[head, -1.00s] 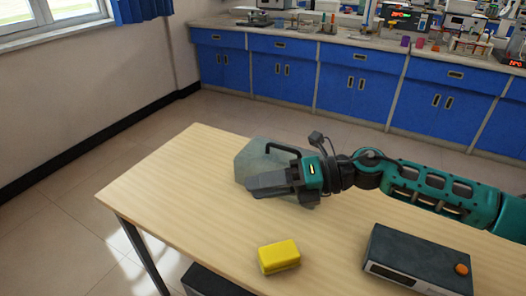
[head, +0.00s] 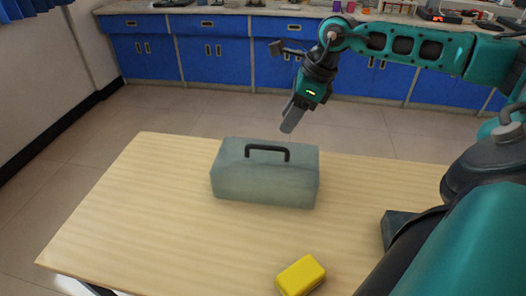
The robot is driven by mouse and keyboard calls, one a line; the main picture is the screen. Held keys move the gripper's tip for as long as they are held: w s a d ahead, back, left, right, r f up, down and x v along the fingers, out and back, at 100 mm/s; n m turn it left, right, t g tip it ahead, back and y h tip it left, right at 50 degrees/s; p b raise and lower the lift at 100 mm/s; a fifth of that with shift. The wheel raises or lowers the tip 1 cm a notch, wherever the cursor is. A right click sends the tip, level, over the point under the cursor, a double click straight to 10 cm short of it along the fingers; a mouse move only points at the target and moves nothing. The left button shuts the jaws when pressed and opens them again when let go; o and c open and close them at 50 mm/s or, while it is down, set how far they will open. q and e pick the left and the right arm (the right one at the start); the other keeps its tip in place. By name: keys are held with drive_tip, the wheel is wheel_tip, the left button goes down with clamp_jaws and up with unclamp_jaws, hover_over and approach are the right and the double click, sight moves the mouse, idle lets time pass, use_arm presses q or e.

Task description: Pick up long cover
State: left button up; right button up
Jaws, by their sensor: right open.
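The long cover (head: 262,180) is a grey-blue translucent box shape with a black handle (head: 267,148) on its upper part. It rests on the wooden table near the far edge. My right gripper (head: 292,118) is above and behind the cover, pointing down, apart from it and empty. Its fingers overlap in this view, so the gap between them is hard to see. My left gripper is not in view.
A yellow block (head: 301,276) lies near the front of the table (head: 130,215). A dark device (head: 396,228) is partly hidden behind my arm at the right. The table's left side is clear. Blue lab cabinets (head: 205,55) stand beyond.

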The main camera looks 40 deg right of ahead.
sight(270, 143)
drive_tip(key=x, duration=0.4)
drive_tip(key=shift+w+a+f, duration=0.1)
drive_tip(key=shift+w+f, duration=0.05)
drive_tip(key=shift+f, duration=0.1)
drive_tip(key=x, duration=0.5)
drive_tip(key=shift+w+a, duration=0.25)
drive_tip(key=shift+w, duration=0.05)
clamp_jaws()
